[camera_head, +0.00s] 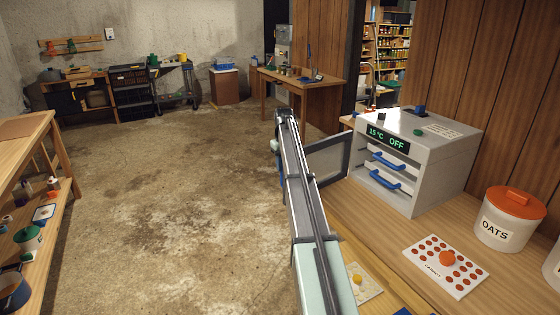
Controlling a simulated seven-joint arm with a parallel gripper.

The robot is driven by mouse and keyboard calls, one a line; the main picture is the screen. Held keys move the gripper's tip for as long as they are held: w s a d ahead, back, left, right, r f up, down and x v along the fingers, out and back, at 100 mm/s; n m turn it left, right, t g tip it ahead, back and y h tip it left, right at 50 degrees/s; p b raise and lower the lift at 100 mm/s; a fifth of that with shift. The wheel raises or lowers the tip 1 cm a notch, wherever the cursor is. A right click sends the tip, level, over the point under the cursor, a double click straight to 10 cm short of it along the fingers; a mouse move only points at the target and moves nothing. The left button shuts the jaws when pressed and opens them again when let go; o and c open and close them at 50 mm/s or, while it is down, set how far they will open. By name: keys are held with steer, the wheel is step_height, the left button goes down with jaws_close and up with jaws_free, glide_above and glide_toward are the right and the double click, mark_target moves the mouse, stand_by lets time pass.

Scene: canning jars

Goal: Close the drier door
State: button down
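The drier (425,160) is a white box on the wooden counter at the right, with a display reading "15 °C OFF". Its door (329,157), a grey frame around a dark panel, stands swung open to the left of the drier front. Two trays with blue handles (386,179) show in the open front. My arm reaches up from the bottom, passing in front of the door's left end. The end of my arm, with my gripper (277,148), is beside the door's far left edge, mostly hidden behind the arm. I cannot see its fingers clearly or tell whether it touches the door.
A white card with red dots (446,264) and an oats canister (509,218) with an orange lid stand on the counter (390,225) in front of the drier. Small items sit on top of the drier. The concrete floor (180,190) to the left is clear.

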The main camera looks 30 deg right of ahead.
steer(key=s+d+n, duration=0.3)
steer(key=s+n, duration=0.1)
steer(key=s, duration=0.7)
steer(key=s+d+n, duration=0.2)
steer(key=s+n, duration=0.1)
steer(key=s, duration=0.7)
steer(key=s+d+n, duration=0.6)
steer(key=s+d, duration=0.6)
steer(key=d, duration=0.4)
steer(key=shift+s+d, duration=0.15)
steer(key=shift+s, duration=0.05)
steer(key=shift+f, duration=0.1)
steer(key=c, duration=1.2)
jaws_free()
steer(key=shift+o, duration=1.4)
steer(key=shift+w, duration=0.2)
steer(key=shift+d, duration=0.1)
step_height(320, 180, up, 14)
